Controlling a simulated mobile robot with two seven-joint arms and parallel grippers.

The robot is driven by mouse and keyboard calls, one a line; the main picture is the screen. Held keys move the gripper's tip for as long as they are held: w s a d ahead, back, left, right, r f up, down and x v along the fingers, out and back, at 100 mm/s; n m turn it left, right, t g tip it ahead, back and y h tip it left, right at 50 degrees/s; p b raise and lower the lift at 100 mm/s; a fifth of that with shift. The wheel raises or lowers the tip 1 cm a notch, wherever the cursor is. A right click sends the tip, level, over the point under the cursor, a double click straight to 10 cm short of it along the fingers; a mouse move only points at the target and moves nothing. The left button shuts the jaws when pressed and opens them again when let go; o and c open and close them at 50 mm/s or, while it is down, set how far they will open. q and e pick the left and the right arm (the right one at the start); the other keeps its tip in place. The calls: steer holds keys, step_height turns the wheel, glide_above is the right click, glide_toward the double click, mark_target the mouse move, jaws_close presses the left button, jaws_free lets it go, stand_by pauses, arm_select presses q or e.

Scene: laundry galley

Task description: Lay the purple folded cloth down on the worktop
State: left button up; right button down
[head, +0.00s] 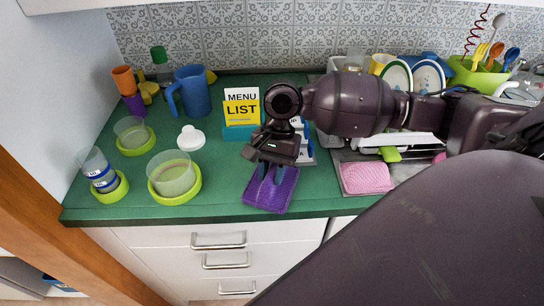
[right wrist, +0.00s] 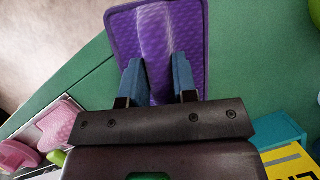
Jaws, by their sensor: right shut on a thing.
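The purple folded cloth (head: 270,191) is at the front part of the green worktop (head: 225,185) in the head view, near its front edge. My right gripper (head: 270,170) is shut on the cloth's back end from above. In the right wrist view the cloth (right wrist: 158,28) reaches out past the two blue fingertips (right wrist: 160,80), with a raised fold running between them. I cannot tell whether the cloth touches the worktop or hangs just above it. My left gripper is not in view.
Left of the cloth stand clear cups on lime coasters (head: 174,185) and a white lidded piece (head: 191,138). Behind is a menu list card (head: 241,107) in a teal holder. A pink cloth (head: 366,178) lies right, by the dish rack. The worktop between cups and cloth is clear.

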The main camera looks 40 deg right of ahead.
steer(key=shift+f, duration=0.1)
steer(key=c, duration=1.2)
jaws_free()
steer(key=o, duration=0.3)
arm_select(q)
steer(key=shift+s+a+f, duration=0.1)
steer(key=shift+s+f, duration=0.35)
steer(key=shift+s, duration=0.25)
